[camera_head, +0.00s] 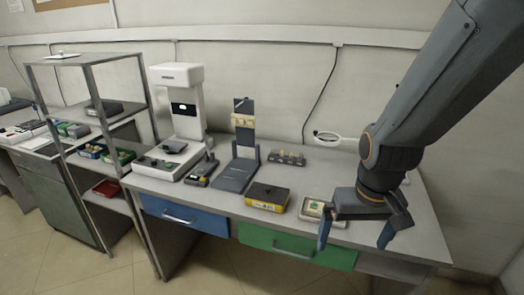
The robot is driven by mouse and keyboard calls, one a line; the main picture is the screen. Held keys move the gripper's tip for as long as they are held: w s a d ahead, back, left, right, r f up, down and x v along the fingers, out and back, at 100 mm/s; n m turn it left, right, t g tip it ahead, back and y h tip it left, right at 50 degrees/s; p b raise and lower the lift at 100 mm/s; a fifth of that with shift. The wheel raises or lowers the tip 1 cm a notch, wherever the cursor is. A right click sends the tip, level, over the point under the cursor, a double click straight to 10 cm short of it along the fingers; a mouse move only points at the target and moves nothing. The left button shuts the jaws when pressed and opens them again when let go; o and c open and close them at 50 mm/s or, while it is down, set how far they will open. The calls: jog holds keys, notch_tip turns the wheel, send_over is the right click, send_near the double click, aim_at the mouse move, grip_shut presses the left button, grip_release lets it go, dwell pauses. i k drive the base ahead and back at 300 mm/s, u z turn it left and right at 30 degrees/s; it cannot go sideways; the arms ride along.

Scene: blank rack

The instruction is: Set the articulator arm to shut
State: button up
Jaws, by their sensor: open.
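What looks like the articulator stands mid-bench, with a flat dark grey base (235,176) and an upright dark arm (244,106) raised behind it. The arm carries a beige piece (243,121) and stands roughly vertical, so the articulator is open. My gripper (355,236) is at the right front of the bench, pointing down, its two fingers spread apart with nothing visible between them. It is well to the right of the articulator and apart from it.
A yellow box with a dark top (267,196) sits right of the articulator's base. A small tray (311,208) is beside my gripper. A rack of small pieces (287,157) lies behind. A white machine (178,110) stands left. A ring-shaped magnifier (327,136) is at the back.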

aim_at(243, 118)
jog(key=u, duration=0.35)
jog(key=i, duration=1.1)
jog(key=z, duration=0.3)
